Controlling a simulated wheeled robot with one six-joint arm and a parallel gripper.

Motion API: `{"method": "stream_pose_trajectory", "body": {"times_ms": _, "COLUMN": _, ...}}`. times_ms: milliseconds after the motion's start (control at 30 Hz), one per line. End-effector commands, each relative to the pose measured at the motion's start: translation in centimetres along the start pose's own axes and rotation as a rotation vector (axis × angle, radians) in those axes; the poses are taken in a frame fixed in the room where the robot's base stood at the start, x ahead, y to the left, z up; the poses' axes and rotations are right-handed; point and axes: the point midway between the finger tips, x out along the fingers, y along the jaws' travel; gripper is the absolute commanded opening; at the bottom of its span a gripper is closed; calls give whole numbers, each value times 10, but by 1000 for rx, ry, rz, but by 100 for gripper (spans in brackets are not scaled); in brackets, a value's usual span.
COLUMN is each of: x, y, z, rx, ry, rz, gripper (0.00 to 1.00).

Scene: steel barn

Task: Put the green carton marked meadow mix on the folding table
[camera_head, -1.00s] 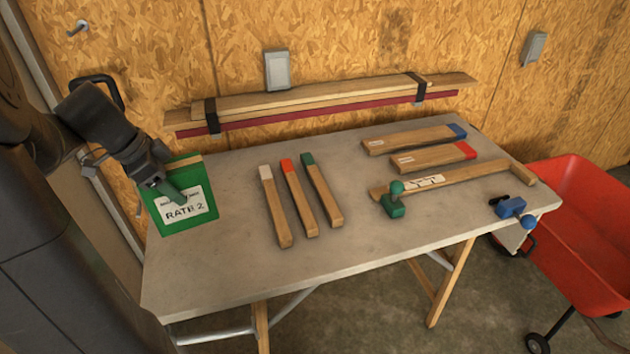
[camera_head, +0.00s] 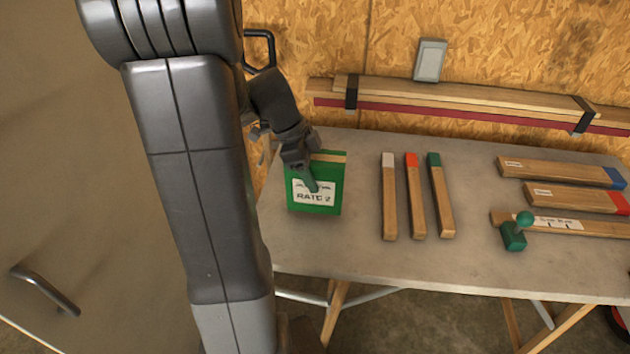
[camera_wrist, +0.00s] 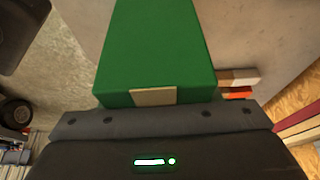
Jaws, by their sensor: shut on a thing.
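The green carton (camera_head: 328,176) has a white label reading "RATE 2"; the smaller print above is partly covered by a finger. It is upright at the left end of the grey folding table (camera_head: 440,265). My gripper (camera_head: 307,180) is shut on the carton from above and behind. In the wrist view the green carton (camera_wrist: 157,45) fills the upper middle, close against the gripper's dark body. I cannot tell whether the carton's base touches the tabletop or hangs just above it.
Three sticks with white, red (camera_head: 414,195) and green ends lie right of the carton. Blue- and red-ended blocks (camera_head: 560,172) and a green clamp (camera_head: 514,234) lie farther right. Strapped boards (camera_head: 455,100) run along the wall behind. The table's front left is clear.

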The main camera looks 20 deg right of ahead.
Motion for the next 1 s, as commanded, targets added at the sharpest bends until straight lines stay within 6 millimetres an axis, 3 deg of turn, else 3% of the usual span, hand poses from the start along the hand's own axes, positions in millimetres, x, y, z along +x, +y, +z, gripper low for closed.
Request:
{"method": "stream_pose_trajectory", "body": {"times_ms": 233, "x": 29, "y": 1, "z": 12, "rx": -1, "ry": 2, "rz": 3, "gripper": 15}}
{"method": "stream_pose_trajectory", "body": {"times_ms": 667, "x": 35, "y": 0, "z": 14, "rx": 0, "ry": 0, "rz": -1, "gripper": 15}}
{"method": "stream_pose_trajectory", "body": {"times_ms": 700, "x": 35, "y": 0, "z": 14, "rx": 0, "ry": 0, "rz": 1, "gripper": 60}}
{"method": "stream_pose_trajectory", "body": {"times_ms": 800, "x": 34, "y": 0, "z": 14, "rx": 0, "ry": 0, "rz": 1, "gripper": 78}}
{"method": "stream_pose_trajectory", "body": {"times_ms": 1000, "x": 34, "y": 0, "z": 14, "rx": -1, "ry": 0, "rz": 1, "gripper": 78}}
